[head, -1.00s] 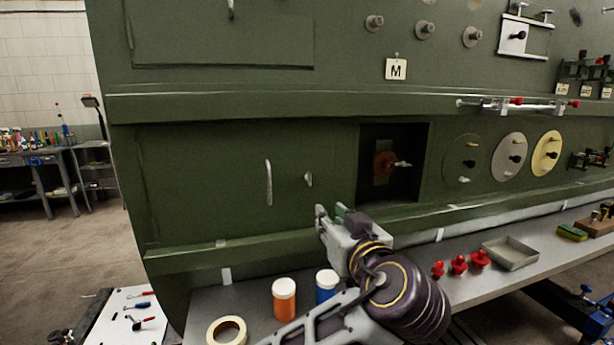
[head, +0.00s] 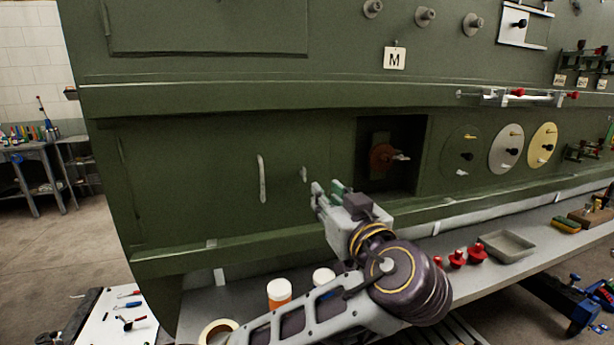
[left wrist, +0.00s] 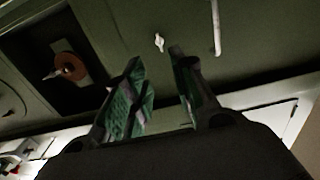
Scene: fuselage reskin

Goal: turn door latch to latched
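The door latch (head: 304,174) is a small pale knob on the green lower door (head: 200,190), right of the door's vertical handle (head: 262,179). My left gripper (head: 325,190) is just below and right of the latch in the head view, apart from it. In the left wrist view, the latch (left wrist: 159,42) shows beyond the two green-padded fingers (left wrist: 163,85), which are spread with nothing between them. The latch's exact angle is hard to read in the head view. My right gripper is not in view.
An open recess (head: 392,155) with a reddish round part is right of the latch. A green ledge (head: 260,245) runs below the door. Bottles (head: 279,292), a tape roll (head: 218,332) and red knobs (head: 476,252) stand on the shelf below.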

